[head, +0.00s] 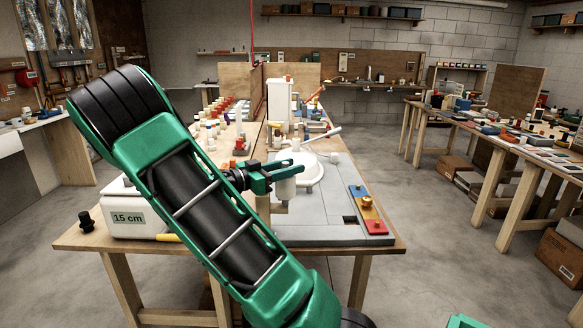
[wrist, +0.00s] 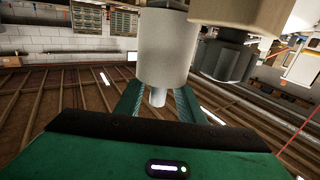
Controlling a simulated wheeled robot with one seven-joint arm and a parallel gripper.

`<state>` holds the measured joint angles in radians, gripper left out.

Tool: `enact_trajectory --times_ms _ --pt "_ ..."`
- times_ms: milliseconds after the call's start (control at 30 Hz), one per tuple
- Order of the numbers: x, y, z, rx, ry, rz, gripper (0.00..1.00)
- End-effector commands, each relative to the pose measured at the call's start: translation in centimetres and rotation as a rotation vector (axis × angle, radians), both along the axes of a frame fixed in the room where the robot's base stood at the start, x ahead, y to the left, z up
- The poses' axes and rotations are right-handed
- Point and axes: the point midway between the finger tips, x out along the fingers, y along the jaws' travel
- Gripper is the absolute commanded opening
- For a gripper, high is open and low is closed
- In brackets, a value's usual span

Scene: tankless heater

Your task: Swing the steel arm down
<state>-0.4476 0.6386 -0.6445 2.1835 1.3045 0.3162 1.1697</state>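A pale steel-coloured bar (head: 320,134) slants up to the right above a round white part (head: 308,170) on the grey bench plate; it looks like the steel arm. My gripper (head: 288,168) is at the near left of it, apart from the bar. A whitish cylinder (head: 286,188) shows just under the green fingers. In the wrist view, the same kind of pale cylinder (wrist: 167,48) stands beyond the fingers, with a narrow peg (wrist: 157,97) between them. The fingers show a gap on each side of the peg, so my gripper looks open. Contact with the cylinder cannot be told.
A wooden divider (head: 255,98) and a white upright box (head: 279,100) stand behind. Coloured blocks (head: 366,208) lie at the plate's right edge. Small bottles and a white scale (head: 130,212) are on the left. Open floor (head: 440,240) lies right of the bench.

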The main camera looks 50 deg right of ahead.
Motion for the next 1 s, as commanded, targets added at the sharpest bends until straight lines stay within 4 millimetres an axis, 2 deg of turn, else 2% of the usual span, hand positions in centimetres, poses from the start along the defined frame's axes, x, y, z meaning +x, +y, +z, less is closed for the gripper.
enact_trajectory --times_ms 200,533,567,700,1000 --pt "-0.5 -1.9 0.0 0.000 0.000 0.000 0.35" --pt "-0.6 -2.2 0.0 0.000 0.000 0.000 0.35" --pt "-0.6 -2.2 0.0 0.000 0.000 0.000 0.30" --pt "-0.6 -2.2 0.0 0.000 0.000 0.001 0.00" --pt "-0.7 -2.4 0.0 0.005 -0.007 0.000 0.00"
